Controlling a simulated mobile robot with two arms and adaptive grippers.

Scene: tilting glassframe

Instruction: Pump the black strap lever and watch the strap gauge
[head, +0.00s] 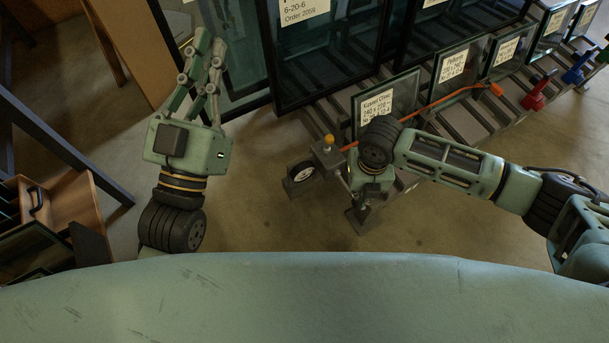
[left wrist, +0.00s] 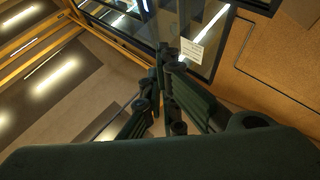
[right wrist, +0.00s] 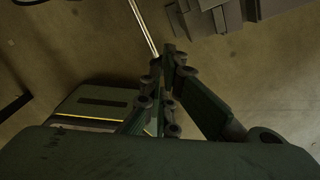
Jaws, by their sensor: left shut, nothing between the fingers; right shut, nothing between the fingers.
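The strap gauge (head: 303,173) is a round white dial in a dark square housing at the end of the rack; its reading is too small to make out. Beside it a yellow-orange knob (head: 328,139) tops a small grey fitting. An orange strap (head: 440,101) runs from there across the panes. I cannot clearly pick out the black strap lever. My right gripper (right wrist: 167,52) is shut and empty, pointing down by the rack's end; its fingers are largely hidden by my wrist in the head view. My left gripper (head: 210,44) is shut and empty, left of the large panes.
Labelled glass panes (head: 388,100) stand in the slatted rack (head: 465,122). Large dark-framed panes (head: 325,62) stand behind. Red (head: 536,92) and blue (head: 577,68) clamps sit at the right. A wooden drawer unit (head: 70,205) is at the left. The floor between is clear.

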